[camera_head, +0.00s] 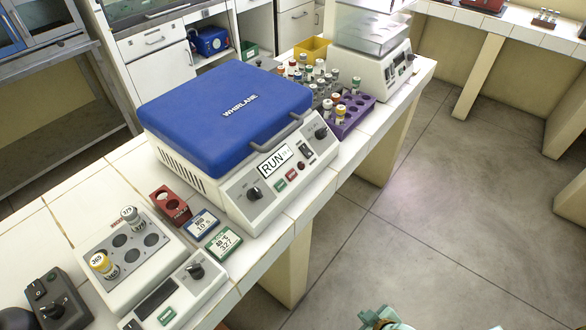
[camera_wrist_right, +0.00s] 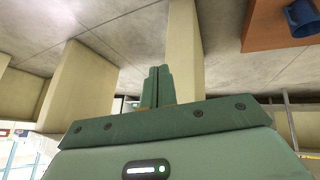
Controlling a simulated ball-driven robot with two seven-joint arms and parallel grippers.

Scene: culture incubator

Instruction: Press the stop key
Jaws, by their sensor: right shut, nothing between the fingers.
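The centrifuge (camera_head: 240,150) stands on the white tiled bench with its blue lid (camera_head: 225,112) down. Its sloped front panel has a display (camera_head: 273,162) reading RUN, a green key (camera_head: 280,187), a red key (camera_head: 292,175) and a small round red part (camera_head: 301,166). The key lettering is too small to read. My right gripper (camera_head: 380,318) shows only in part at the bottom edge, away from the bench and well apart from the panel. In the wrist view its fingers (camera_wrist_right: 158,86) are shut together and empty. My left gripper is not in view.
A dark knob (camera_head: 255,194) and another knob (camera_head: 321,132) flank the panel. A purple rack (camera_head: 355,112) with vials stands right of the centrifuge. Cards, a red rack (camera_head: 170,204) and a block heater (camera_head: 92,262) stand at left. Floor space before the bench is clear.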

